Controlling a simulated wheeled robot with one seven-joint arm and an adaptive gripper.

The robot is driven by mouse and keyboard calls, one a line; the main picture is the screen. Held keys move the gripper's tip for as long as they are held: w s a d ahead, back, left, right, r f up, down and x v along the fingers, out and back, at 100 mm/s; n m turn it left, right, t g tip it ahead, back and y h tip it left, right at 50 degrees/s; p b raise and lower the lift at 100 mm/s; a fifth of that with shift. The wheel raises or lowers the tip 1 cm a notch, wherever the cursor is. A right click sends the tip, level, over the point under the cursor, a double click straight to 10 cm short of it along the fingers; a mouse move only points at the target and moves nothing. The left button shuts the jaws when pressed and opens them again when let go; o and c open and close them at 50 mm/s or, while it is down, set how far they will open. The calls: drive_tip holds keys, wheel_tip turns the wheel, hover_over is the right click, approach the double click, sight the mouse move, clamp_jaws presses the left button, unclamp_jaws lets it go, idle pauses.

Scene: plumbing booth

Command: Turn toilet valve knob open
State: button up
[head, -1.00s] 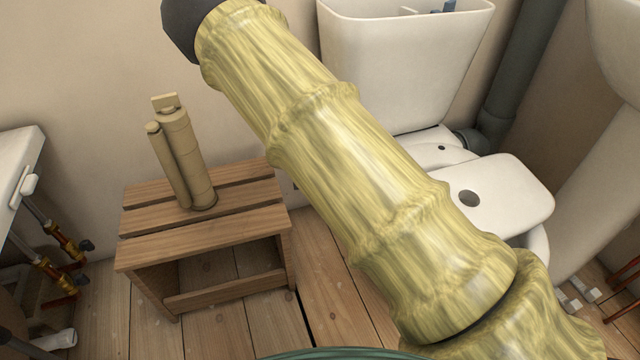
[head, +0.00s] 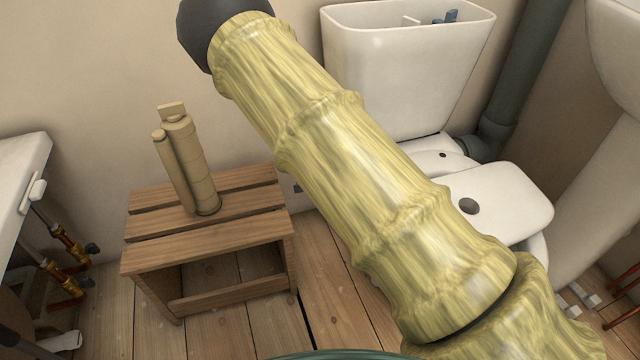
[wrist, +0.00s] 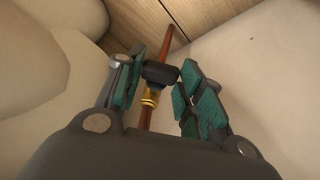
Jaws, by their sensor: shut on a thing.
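In the wrist view, the valve's dark knob (wrist: 160,75) sits between the two teal-padded fingers of my gripper (wrist: 158,84). My gripper is shut on the knob. A brass fitting (wrist: 150,97) shows just below it, on a copper pipe (wrist: 166,42) that runs up toward the wooden floor. The toilet (head: 500,200) with its white tank (head: 405,70) is at the right in the head view. My arm crosses in front of it, and my gripper and the held knob are not visible there.
A slatted wooden stool (head: 210,250) stands left of centre with a tan cylindrical object (head: 187,165) on it. A white sink (head: 20,185) with valves below is at the left edge. A grey drain pipe (head: 515,85) runs behind the toilet.

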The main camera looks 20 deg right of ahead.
drive_tip(key=shift+a, duration=0.15)
drive_tip(key=shift+g+h+p, duration=0.3)
drive_tip(key=shift+p, duration=0.25)
drive_tip(key=shift+w+a+f+n+g+h+p, duration=0.1)
drive_tip(key=shift+w+n+g+h+p, duration=0.1)
drive_tip(key=shift+g+h+p, duration=0.25)
drive_tip(key=shift+w+f+n+g+h+p, duration=0.15)
drive_tip(key=shift+n+g+h, duration=0.1)
drive_tip(key=shift+g, duration=0.3)
drive_tip(key=shift+s+r, duration=0.1)
drive_tip(key=o, duration=1)
drive_tip(key=shift+r, duration=0.1)
wheel_tip(320, 180, up, 10)
